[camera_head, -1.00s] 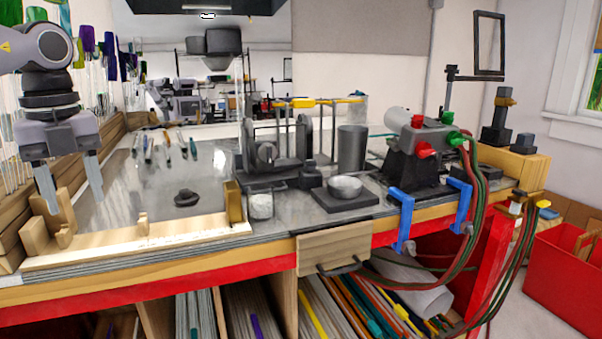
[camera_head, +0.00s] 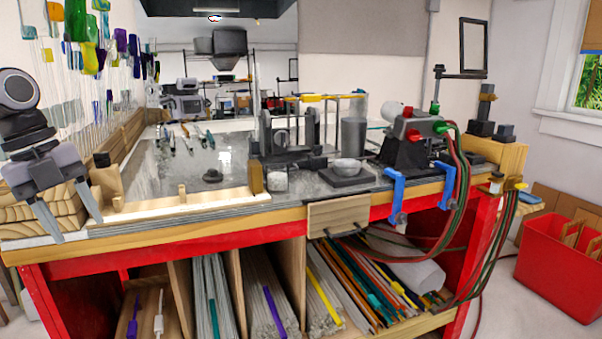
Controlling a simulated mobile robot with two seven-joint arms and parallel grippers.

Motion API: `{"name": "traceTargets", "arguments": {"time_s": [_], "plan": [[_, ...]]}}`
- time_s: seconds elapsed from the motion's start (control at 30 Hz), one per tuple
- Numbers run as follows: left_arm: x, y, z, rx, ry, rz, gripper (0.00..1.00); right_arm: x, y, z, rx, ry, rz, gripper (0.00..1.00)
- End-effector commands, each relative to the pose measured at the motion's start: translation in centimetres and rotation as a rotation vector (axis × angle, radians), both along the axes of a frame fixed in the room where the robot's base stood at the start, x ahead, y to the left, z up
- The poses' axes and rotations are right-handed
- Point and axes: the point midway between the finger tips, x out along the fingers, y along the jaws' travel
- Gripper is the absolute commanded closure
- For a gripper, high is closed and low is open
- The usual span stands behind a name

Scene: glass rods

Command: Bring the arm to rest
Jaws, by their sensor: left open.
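My left gripper (camera_head: 74,222) is at the left edge of the head view. Its two fingers point down and stand apart, with nothing between them. It hangs in front of the bench's (camera_head: 140,240) left front corner, beside a stack of wooden blocks (camera_head: 40,207). My right gripper is not in view.
A wooden rail (camera_head: 185,206) with small pegs lies along the bench front. A dark round piece (camera_head: 212,175), a bowl on a block (camera_head: 347,166) and a torch (camera_head: 410,140) with hoses stand on the bench. Shelves with rods (camera_head: 270,290) are below. A red bin (camera_head: 562,270) is at right.

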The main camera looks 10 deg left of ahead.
Motion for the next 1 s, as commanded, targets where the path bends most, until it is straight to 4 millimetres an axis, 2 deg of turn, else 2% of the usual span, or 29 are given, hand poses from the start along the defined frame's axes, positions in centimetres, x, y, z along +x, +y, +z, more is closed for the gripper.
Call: {"name": "traceTargets", "arguments": {"time_s": [0.03,0.23,0.53,0.77,1.0], "plan": [[-0.2,0.6,-1.6,-0.068,-0.018,0.014,0.48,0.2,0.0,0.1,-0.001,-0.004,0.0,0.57],[-0.6,2.3,-7.6,-0.325,-0.136,0.091,0.48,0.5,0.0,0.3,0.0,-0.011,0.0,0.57],[-2.1,3.2,-16.7,-0.659,-0.341,0.323,0.48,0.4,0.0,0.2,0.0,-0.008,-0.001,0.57],[-4.0,2.6,-23.5,-0.834,-0.472,0.586,0.48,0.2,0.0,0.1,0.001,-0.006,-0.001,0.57],[-6.7,0.4,-30.6,-0.938,-0.545,0.913,0.48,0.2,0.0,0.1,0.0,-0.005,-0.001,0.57]]}}
